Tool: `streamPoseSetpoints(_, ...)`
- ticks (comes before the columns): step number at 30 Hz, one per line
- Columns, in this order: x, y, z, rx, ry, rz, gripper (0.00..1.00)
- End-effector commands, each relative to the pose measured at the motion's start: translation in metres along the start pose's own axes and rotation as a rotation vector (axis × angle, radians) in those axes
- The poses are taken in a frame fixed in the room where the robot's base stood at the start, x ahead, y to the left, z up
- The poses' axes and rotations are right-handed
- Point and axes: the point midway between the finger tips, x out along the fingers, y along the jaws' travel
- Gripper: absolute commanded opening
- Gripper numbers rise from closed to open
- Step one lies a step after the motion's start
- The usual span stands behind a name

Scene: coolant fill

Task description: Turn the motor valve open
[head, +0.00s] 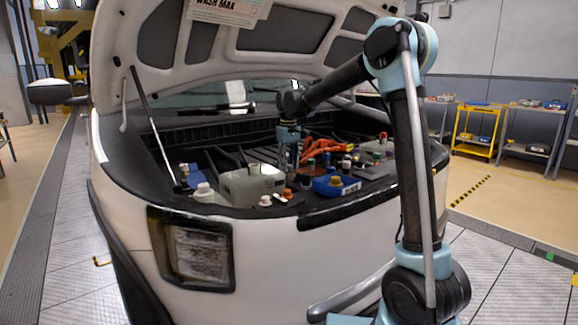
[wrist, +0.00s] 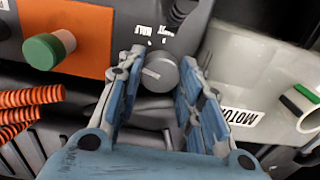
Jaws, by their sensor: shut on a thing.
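The motor valve is a round grey knob (wrist: 158,73) with a short pale line on its face, in the upper middle of the wrist view. My gripper (wrist: 160,80) has its two blue padded fingers on either side of the knob and is shut on it. In the head view my gripper (head: 289,152) reaches down into the engine bay from above, and the knob cannot be made out there.
In the wrist view, a pale tank (wrist: 258,75) labelled "MOTOR" lies close on the right. An orange block (wrist: 85,35) with a green-capped fitting (wrist: 48,48) and orange ribbed hoses (wrist: 28,105) are on the left. The raised hood (head: 250,45) overhangs the bay.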

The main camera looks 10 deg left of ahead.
Motion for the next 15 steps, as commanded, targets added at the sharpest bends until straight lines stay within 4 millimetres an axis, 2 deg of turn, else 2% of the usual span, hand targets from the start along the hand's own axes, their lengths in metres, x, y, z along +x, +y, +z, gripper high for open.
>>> streamPoseSetpoints(6,0.0001,0.0013,0.0005,-0.148,-0.001,0.001,0.10)
streamPoseSetpoints(15,0.0001,0.0018,0.0006,-0.264,-0.001,0.002,0.10)
